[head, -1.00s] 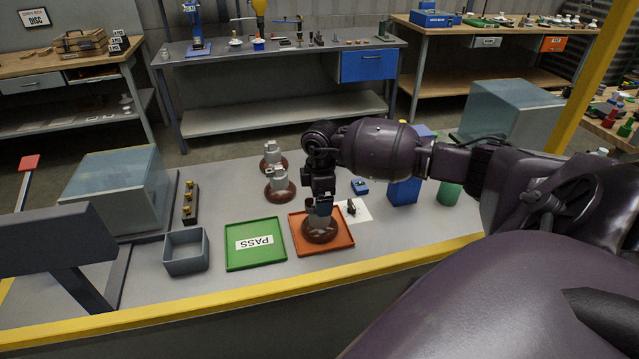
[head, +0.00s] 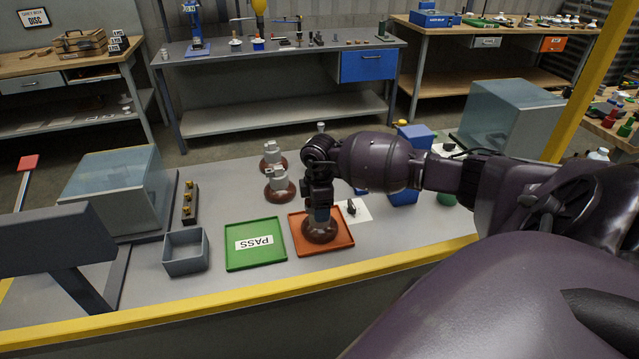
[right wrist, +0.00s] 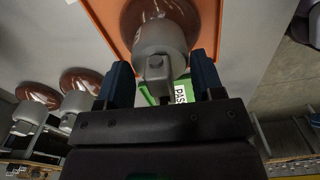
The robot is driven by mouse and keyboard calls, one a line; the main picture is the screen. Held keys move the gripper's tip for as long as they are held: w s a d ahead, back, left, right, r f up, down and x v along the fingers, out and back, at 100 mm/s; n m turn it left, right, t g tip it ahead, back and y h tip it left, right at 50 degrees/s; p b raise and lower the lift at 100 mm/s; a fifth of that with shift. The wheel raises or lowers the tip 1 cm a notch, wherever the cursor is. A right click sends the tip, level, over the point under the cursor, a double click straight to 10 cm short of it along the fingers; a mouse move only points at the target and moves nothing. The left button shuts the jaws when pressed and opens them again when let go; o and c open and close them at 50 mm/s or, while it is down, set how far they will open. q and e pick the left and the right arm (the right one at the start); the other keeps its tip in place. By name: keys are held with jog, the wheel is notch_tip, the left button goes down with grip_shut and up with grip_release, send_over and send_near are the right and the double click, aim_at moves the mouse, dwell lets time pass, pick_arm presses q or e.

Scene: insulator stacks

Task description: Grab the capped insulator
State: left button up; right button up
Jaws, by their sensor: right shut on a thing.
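A capped insulator with a brown disc (head: 320,233) and a grey metal cap (right wrist: 160,42) stands upright in the orange tray (head: 345,243). My right gripper (head: 319,211) is above it, pointing down, with its fingers on both sides of the cap. In the right wrist view, the blue fingers of the right gripper (right wrist: 161,78) are shut on the cap. Two more brown insulators with grey caps, the rear one (head: 272,160) and the front one (head: 280,190), stand behind the trays. My left gripper is not in view.
The green PASS tray (head: 240,262) lies left of the orange tray, with a grey open bin (head: 186,266) farther left. A dark rack with brass pieces (head: 190,205) and a clear-sided box (head: 112,190) stand at left. A blue block (head: 404,195) stands right, partly behind my arm.

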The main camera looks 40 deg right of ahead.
grip_shut()
jog(key=shift+r, duration=0.1)
